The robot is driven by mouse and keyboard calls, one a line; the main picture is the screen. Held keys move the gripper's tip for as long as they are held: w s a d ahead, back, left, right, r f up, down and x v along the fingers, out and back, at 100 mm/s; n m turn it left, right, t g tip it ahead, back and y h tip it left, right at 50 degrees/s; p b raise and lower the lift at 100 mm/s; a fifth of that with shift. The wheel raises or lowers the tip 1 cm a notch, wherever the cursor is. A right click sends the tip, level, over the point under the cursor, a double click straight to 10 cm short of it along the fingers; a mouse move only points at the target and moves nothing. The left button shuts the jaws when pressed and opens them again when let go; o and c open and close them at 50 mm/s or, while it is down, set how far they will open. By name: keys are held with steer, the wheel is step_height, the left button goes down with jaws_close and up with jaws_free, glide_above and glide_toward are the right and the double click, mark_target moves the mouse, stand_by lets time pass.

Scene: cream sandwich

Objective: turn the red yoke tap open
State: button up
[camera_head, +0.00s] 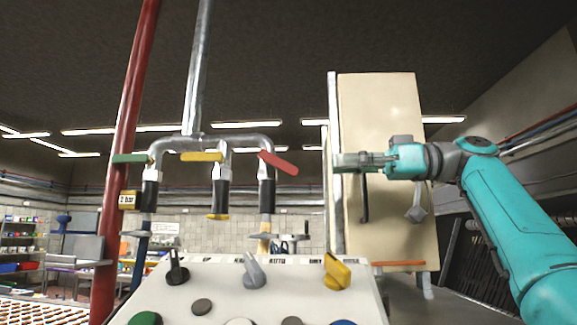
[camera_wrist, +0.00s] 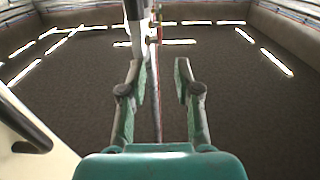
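The red tap handle (camera_head: 278,163) sits on top of the right-hand down pipe of a branched grey pipe, tilted down to its right. My gripper (camera_head: 345,162) is to the right of the red handle, at about the same height in the picture, and points left with a gap between them. In the wrist view its two fingers (camera_wrist: 166,82) stand apart with nothing clearly held between them. I cannot make out the red handle surely in the wrist view.
A yellow handle (camera_head: 201,156) and a green handle (camera_head: 130,158) sit on the other two branches, both roughly level. A cream panel (camera_head: 385,215) and grey post (camera_head: 335,215) stand near my gripper. A control desk (camera_head: 215,290) with knobs is below. A red pipe (camera_head: 121,165) rises at left.

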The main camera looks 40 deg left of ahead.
mark_target(288, 165)
steer(key=x, duration=1)
steer(key=shift+s+a, duration=0.15)
steer(key=shift+a, duration=0.05)
jaws_close()
